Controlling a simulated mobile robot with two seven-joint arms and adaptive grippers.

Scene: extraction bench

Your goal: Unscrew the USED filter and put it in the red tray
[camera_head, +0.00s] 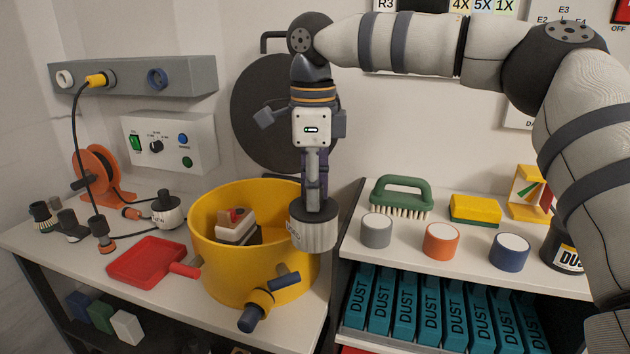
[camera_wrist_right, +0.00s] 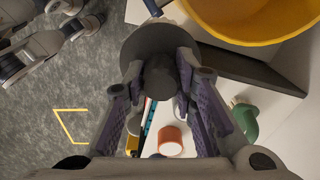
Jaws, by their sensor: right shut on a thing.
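My right gripper (camera_head: 314,186) points down and is shut on the dark cap of a grey ribbed filter (camera_head: 314,234). The label on the filter's left side is too small to read surely. The filter hangs at the right rim of the yellow drum (camera_head: 215,262), covering part of it; I cannot tell whether they touch. In the right wrist view, the fingers (camera_wrist_right: 163,95) close around the filter's knob, with its dark round top (camera_wrist_right: 150,45) beyond. A red tray with a handle (camera_head: 145,262) lies flat and empty left of the drum. My left gripper is not in view.
Another filter, white with a dark cap (camera_head: 168,212), stands behind the tray near a cable. A brown and white block (camera_head: 237,228) is inside the drum. A blue-ended port (camera_head: 256,311) sticks out in front. The right shelf holds a brush (camera_head: 401,190), sponge (camera_head: 475,210) and jars.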

